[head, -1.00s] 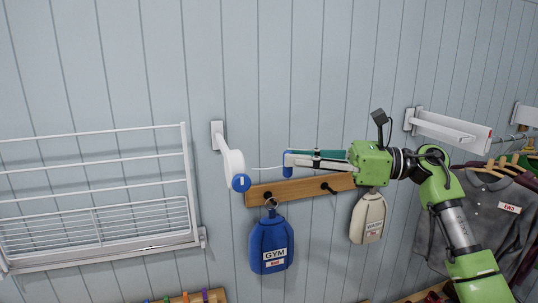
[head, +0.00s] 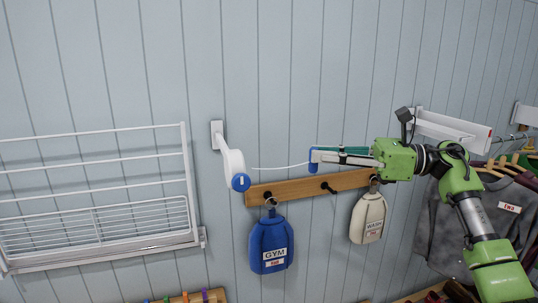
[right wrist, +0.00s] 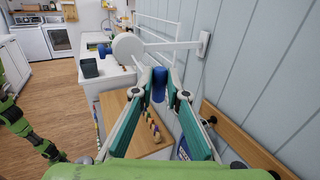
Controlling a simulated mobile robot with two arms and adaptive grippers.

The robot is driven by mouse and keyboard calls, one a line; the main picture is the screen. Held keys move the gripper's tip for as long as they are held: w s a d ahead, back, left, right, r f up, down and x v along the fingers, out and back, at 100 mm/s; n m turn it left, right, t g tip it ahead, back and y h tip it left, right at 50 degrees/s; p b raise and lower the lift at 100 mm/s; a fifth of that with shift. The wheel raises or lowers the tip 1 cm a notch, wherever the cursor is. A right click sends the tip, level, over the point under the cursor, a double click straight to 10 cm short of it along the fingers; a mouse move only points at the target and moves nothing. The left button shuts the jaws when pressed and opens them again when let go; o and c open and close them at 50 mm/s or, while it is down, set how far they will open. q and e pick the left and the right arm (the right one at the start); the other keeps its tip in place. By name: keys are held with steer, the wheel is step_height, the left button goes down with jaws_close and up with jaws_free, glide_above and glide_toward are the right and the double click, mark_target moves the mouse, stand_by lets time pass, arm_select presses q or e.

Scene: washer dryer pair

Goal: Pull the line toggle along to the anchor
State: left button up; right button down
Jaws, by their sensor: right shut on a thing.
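The line reel (head: 232,162), white with a blue cap, is fixed to the wall left of centre. A thin white line (head: 280,168) runs from it, sagging slightly, to the blue toggle (head: 313,160). My right gripper (head: 318,157) is shut on the toggle, in front of the wall. In the right wrist view the toggle (right wrist: 159,86) stands upright between the two fingertips, and the reel (right wrist: 128,47) is beyond it. A white wall bracket (head: 450,131) at the right may be the anchor; my right arm partly covers it. My left gripper does not show.
A wooden hook rail (head: 290,188) with a blue GYM bag (head: 270,243) and a cream bag (head: 368,219) runs below the line. A white drying rack (head: 95,195) is at the left, hanging clothes (head: 495,220) at the right. The wall above the line is clear.

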steer(key=w+d+p, duration=0.3)
steer(key=d+p, duration=0.2)
steer(key=d, duration=0.6)
steer(key=shift+w, duration=0.3)
